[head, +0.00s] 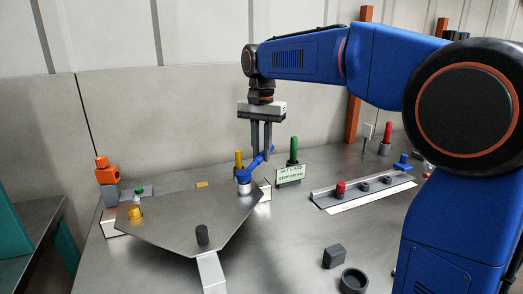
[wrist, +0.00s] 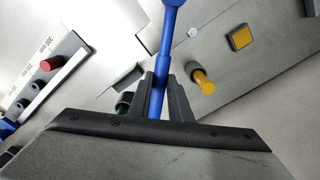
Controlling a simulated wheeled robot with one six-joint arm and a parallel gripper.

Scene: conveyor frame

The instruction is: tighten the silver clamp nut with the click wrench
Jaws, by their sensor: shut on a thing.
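My gripper (head: 261,148) is shut on the handle of the blue click wrench (head: 258,160), above the right corner of the grey plate. In the wrist view the wrench (wrist: 164,55) runs up from between the jaws (wrist: 160,95), and its head is cut by the top edge. In the head view its blue head is low, over a small pale part at the plate's corner. A small silver hex nut (wrist: 192,32) shows just right of the wrench head in the wrist view. I cannot tell whether head and nut touch.
A yellow post (head: 238,158) stands close behind the wrench, and a green post (head: 294,150) with a sign (head: 291,175) stands to the right. A rack (head: 365,191) with a red knob (head: 340,188) lies further right. The plate (head: 180,225) also bears a yellow knob (head: 135,212) and dark peg (head: 202,235).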

